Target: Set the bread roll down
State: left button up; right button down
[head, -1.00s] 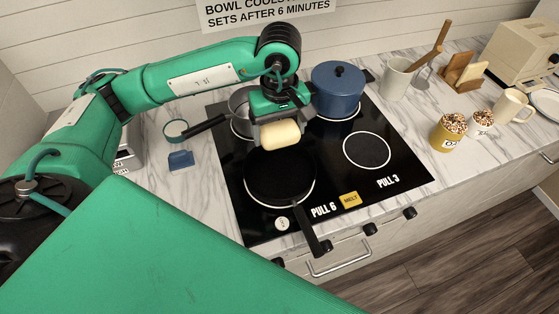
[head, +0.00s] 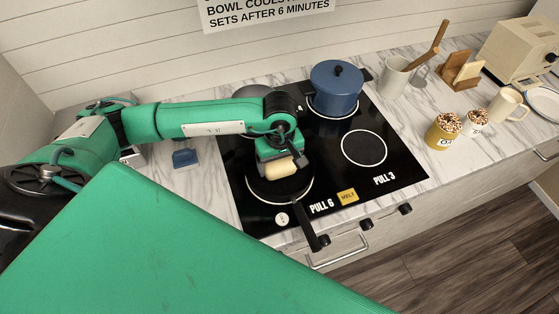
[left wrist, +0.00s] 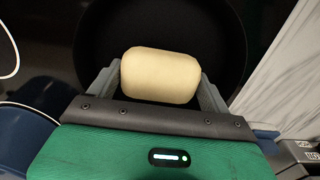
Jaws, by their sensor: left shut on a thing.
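The pale yellow bread roll (head: 280,168) is between the fingers of my left gripper (head: 279,163), over the black frying pan (head: 300,190) on the front-left of the stove. In the left wrist view, the roll (left wrist: 161,75) sits between both fingertips of my left gripper (left wrist: 160,84), with the dark pan (left wrist: 228,40) behind it. My left gripper is shut on the roll. I cannot tell whether the roll touches the pan's floor. My right gripper is not in view.
A blue pot (head: 336,90) stands at the back right of the stove. The pan's handle (head: 307,222) points to the front edge. The front-right burner (head: 364,148) is bare. A small blue block (head: 184,158) lies left of the stove.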

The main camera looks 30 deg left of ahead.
aim_at(280, 162)
pick_arm(q)
jog(key=shift+f, duration=0.15)
jog(key=o, duration=0.9)
jog(key=shift+r, duration=0.45)
notch_tip(280, 162, up, 12)
jog(key=b, duration=0.4)
jog(key=shift+f, duration=0.25)
